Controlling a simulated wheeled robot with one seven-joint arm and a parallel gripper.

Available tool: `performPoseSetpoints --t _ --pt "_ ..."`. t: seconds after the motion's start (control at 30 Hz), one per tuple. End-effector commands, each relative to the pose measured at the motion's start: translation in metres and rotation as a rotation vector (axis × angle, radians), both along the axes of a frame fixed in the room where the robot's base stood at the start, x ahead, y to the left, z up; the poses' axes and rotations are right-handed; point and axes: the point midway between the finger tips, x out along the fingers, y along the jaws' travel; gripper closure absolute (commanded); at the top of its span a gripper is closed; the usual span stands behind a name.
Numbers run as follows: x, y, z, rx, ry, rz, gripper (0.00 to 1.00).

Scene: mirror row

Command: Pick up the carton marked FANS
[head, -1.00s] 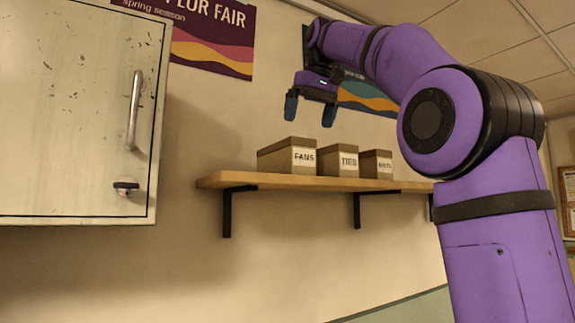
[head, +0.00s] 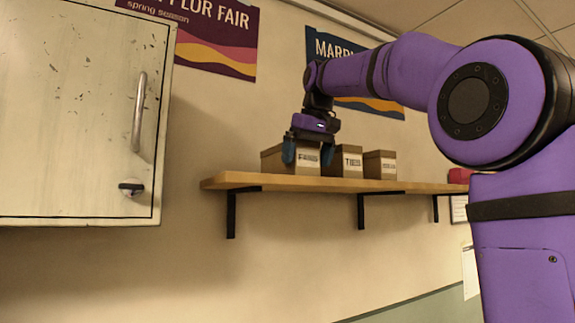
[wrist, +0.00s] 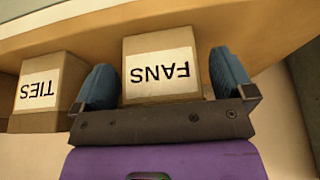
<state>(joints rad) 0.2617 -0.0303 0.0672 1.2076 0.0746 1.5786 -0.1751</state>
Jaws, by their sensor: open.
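The carton marked FANS (head: 273,159) is a brown box with a white label, at the left end of the wooden shelf (head: 225,181). My gripper (head: 308,152) is lowered at this carton, its two blue fingers on either side of the carton's front part. In the wrist view the FANS carton (wrist: 160,52) shows upside down between the open fingers (wrist: 163,84). The carton rests on the shelf.
The carton marked TIES (head: 343,160) stands just right of the FANS carton, close to one finger. Another similar carton (head: 379,164) stands further right, then a red thing (head: 459,176). A cabinet (head: 75,115) with a handle hangs at the left.

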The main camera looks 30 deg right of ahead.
Motion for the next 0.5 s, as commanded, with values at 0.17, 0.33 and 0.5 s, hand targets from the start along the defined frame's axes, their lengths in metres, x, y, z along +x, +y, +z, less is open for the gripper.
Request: performPoseSetpoints --t 0.17,0.33,0.5 --pt "0.0002 0.0 -0.0002 0.0 -0.001 0.0 0.0" --pt "0.0001 0.0001 -0.0001 0.0 -0.001 0.0 0.32" --pt "0.0 0.0001 0.0004 0.0 -0.002 0.0 0.57"
